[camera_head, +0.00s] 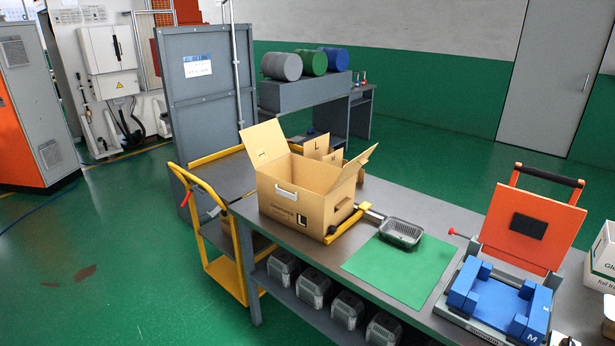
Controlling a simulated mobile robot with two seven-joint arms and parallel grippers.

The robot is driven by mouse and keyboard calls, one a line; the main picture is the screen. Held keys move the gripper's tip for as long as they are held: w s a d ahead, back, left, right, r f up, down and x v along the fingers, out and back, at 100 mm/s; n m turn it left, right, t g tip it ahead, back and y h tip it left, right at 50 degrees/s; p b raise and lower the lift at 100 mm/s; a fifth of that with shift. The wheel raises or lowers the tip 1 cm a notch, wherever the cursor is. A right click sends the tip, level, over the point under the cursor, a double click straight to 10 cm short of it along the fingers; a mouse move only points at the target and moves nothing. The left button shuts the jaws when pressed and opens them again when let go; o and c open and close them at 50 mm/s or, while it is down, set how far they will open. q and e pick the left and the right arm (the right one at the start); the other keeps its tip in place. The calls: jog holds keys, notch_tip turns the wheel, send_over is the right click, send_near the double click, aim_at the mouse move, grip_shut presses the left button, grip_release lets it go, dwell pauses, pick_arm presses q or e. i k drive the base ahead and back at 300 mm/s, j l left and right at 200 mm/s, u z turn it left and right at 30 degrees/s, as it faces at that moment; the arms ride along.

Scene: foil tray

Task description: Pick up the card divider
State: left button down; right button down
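Tan card pieces stand upright behind the open cardboard box. The card piece marked L (316,147) is the taller one, and a lower card piece (335,158) with a mark stands beside it. Their lower parts are hidden by the box. I cannot tell for sure which is the card divider. The open cardboard box (290,206), marked L, sits on the grey table (330,258) with its flaps spread; its inside is mostly hidden. Neither of my grippers is in view.
A foil tray (401,232) sits at the edge of a green mat (395,272). A yellow stop (345,224) lies beside the box. An orange-lidded press (530,232) with blue blocks (497,300) stands at right. A yellow cart (222,270) is at left.

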aim_at(316, 149)
jog(key=i+j, duration=0.15)
jog(key=j, duration=0.25)
jog(key=i+j, duration=0.15)
jog(key=j, duration=0.2)
jog(key=i+j+z, duration=0.1)
jog(key=j, duration=0.3)
jog(key=i+j, duration=0.25)
jog(key=j, duration=0.15)
jog(key=i+j, duration=0.15)
jog(key=j, duration=0.25)
jog(key=i+j+z, duration=0.1)
jog(key=j, duration=0.3)
jog(key=i+j, duration=0.15)
jog(key=j, duration=0.25)
jog(key=i+j, duration=0.15)
jog(key=j, duration=0.3)
jog(key=l+z, duration=0.05)
